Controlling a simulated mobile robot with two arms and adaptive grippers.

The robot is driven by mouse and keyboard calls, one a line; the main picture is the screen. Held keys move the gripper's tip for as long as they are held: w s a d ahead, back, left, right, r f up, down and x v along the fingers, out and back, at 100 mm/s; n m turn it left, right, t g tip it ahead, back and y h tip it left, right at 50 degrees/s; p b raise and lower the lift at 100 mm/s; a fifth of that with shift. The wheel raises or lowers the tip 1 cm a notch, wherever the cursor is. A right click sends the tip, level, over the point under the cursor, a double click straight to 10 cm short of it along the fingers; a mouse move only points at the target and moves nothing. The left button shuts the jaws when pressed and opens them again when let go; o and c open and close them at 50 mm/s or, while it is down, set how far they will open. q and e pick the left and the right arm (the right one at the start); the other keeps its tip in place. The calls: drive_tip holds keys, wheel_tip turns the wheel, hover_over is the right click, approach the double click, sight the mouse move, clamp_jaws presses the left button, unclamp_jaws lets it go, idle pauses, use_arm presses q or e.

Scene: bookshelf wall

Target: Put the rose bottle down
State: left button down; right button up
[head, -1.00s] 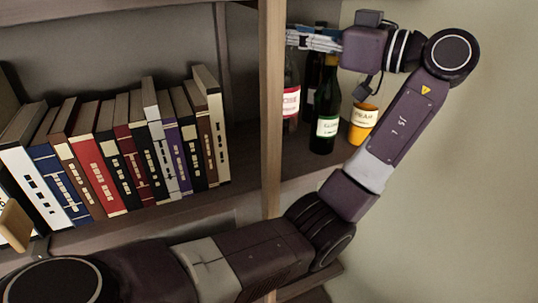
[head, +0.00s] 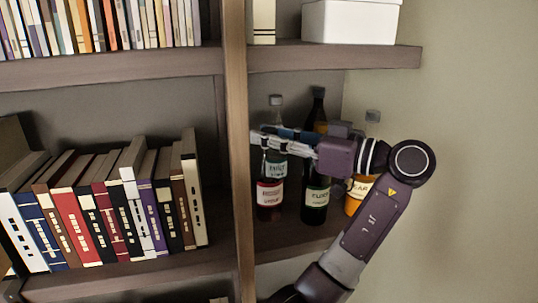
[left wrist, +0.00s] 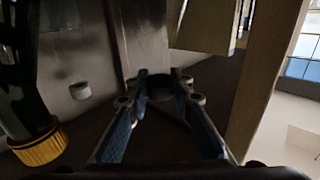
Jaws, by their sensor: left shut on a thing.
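My right gripper is not in view.
A dark green bottle (head: 316,196) and a yellow container (head: 354,197) stand to the right, near my wrist. A wooden upright (head: 237,150) is close left; a shelf board (head: 330,57) is above.

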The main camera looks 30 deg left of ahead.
sight(274, 156)
use_arm(q)
drive_tip(key=f, duration=0.2)
drive_tip(key=f+p, duration=0.1)
drive_tip(key=shift+s+a+f, duration=0.1)
drive_tip(key=shift+s+a, duration=0.15)
drive_tip(key=shift+s, duration=0.05)
drive_tip(key=shift+w+f, duration=0.1)
drive_tip(key=shift+f, duration=0.15)
drive_tip(key=shift+d, duration=0.1)
drive_tip(key=shift+f, duration=0.15)
drive_tip(key=c, duration=1.7)
unclamp_jaws()
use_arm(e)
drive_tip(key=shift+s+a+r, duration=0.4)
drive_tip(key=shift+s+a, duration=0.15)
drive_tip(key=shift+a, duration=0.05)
